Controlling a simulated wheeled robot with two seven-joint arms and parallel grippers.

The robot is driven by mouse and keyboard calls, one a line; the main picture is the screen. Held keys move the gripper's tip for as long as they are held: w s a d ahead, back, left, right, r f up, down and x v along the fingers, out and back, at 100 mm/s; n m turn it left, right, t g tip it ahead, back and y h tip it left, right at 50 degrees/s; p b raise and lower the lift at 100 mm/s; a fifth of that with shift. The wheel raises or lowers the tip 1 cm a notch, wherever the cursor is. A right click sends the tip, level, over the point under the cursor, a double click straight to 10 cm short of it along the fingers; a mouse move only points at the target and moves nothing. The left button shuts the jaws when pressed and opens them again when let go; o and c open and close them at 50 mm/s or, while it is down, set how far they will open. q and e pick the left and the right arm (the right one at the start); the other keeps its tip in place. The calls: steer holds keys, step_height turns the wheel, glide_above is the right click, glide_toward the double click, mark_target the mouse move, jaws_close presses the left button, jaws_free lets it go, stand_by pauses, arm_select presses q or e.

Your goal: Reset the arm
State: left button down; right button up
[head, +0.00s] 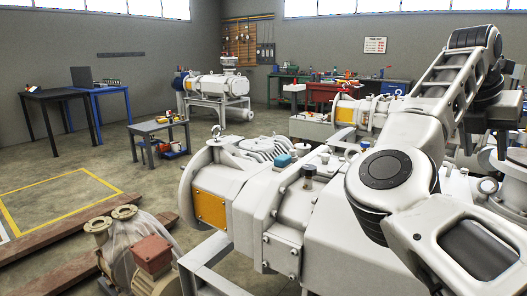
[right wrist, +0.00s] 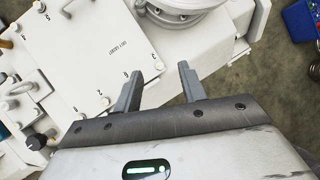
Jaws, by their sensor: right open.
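My right arm (head: 390,170) comes in at the lower right of the head view, bends up and then folds down at the right edge. Its gripper is hard to make out there. In the right wrist view my right gripper (right wrist: 158,84) is open, its two dark fingers apart with nothing between them. It is over a white machine with a flat bolted cover plate (right wrist: 100,50); I cannot tell the gap or any contact. A large white screw vacuum pump (head: 265,205) stands in the middle of the head view, partly hidden by my arm. My left gripper is not in view.
A grey cart (head: 160,126), a black table (head: 60,95) and a blue-framed table (head: 98,88) stand at the left. Another pump (head: 215,86) stands behind. A machine with a reddish box (head: 152,254) is at the lower left. Floor at the left centre is clear.

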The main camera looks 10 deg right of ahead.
steer(key=s+d+r+n+g+h+p, duration=0.1)
steer(key=s+d+r+g+h+p, duration=0.15)
steer(key=s+d+g+h, duration=0.6)
steer(key=w+a+r+n+t+h+p, duration=0.2)
steer(key=w+a+n+t+h, duration=0.4)
steer(key=n+t+h, duration=0.6)
steer(key=w+a+f+n+t+y+p, duration=0.1)
steer(key=w+a+f+n+t+y, duration=0.1)
steer(key=a+f+n+t+y, duration=0.85)
steer(key=w+a+f+n+t+y+p, duration=0.15)
steer(key=a+f+n+t+y, duration=0.5)
steer(key=n+y, duration=0.85)
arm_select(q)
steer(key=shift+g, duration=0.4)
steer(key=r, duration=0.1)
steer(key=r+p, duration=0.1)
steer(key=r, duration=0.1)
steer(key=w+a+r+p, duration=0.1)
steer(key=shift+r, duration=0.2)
arm_select(e)
steer(key=s+a+f+n+g+y, duration=0.4)
steer(key=s+a+f+n+g, duration=0.7)
steer(key=s+a+f, duration=0.6)
steer(key=s+f, duration=0.3)
steer(key=shift+s, duration=0.15)
steer(key=shift+n, duration=0.25)
